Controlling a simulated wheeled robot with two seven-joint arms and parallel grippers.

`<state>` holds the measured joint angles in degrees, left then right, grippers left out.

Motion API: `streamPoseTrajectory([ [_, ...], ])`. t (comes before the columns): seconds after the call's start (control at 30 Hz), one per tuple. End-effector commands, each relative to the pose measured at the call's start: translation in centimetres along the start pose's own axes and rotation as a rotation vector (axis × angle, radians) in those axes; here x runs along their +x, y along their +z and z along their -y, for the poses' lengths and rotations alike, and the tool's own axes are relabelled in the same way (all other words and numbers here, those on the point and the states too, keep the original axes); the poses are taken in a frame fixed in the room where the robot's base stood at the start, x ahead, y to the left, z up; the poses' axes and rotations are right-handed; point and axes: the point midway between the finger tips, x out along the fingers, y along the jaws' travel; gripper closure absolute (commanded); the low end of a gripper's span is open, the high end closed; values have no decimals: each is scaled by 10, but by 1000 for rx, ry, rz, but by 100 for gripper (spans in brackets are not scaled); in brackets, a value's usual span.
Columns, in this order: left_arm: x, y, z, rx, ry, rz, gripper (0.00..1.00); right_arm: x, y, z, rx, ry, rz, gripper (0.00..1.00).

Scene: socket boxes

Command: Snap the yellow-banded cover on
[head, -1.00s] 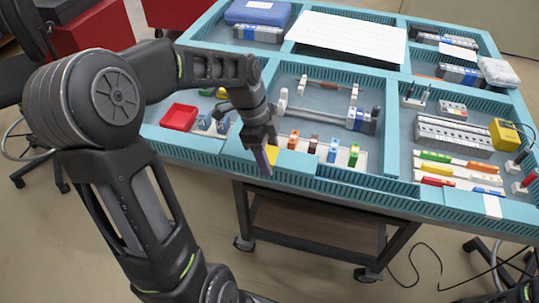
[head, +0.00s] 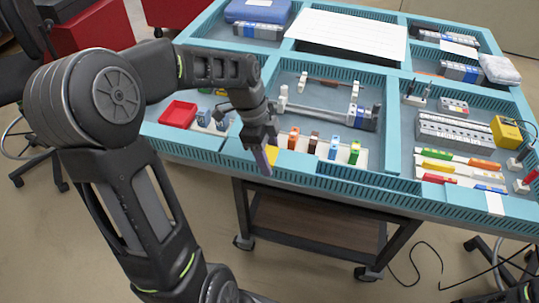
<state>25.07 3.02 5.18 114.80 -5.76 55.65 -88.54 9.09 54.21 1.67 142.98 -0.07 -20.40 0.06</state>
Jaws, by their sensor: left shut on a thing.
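My left gripper (head: 263,160) points down over the near edge of the blue-green table, at the left end of a row of coloured blocks. It is shut on a small piece. A yellow patch (head: 272,155) shows right against its fingertips and looks like the yellow-banded cover; the fingers hide most of it. I cannot tell whether it touches anything below. To its right stand an orange block (head: 293,138), a brown block (head: 313,142), a blue block (head: 333,148) and a green block (head: 354,153), upright on a pale strip. My right gripper is not in view.
A red tray (head: 178,114) lies to the left, partly beside my arm. Behind the row are rods on holders (head: 325,110). The right compartment holds coloured strips (head: 455,167), a grey terminal block (head: 455,133) and a yellow box (head: 506,131). Raised dividers separate the compartments.

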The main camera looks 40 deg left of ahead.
Motion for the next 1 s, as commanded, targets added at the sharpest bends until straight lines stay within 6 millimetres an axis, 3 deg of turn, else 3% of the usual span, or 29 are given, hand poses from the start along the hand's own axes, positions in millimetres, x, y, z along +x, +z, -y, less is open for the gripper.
streamPoseTrajectory([
  [0.13, 2, 0, -1, 0, 2, 0, 100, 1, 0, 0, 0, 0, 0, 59],
  [0.17, 2, 0, -1, 0, 2, 0, 45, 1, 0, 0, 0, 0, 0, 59],
  [0.47, 1, 0, 0, 0, 2, 0, 20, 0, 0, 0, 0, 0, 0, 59],
  [0.63, 1, 0, 0, 0, 1, 0, 20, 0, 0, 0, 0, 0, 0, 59],
  [0.87, 1, 0, 0, 0, 1, 0, 2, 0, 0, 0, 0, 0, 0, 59],
  [1.0, 1, 0, 0, 0, 1, 0, 2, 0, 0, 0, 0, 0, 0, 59],
])
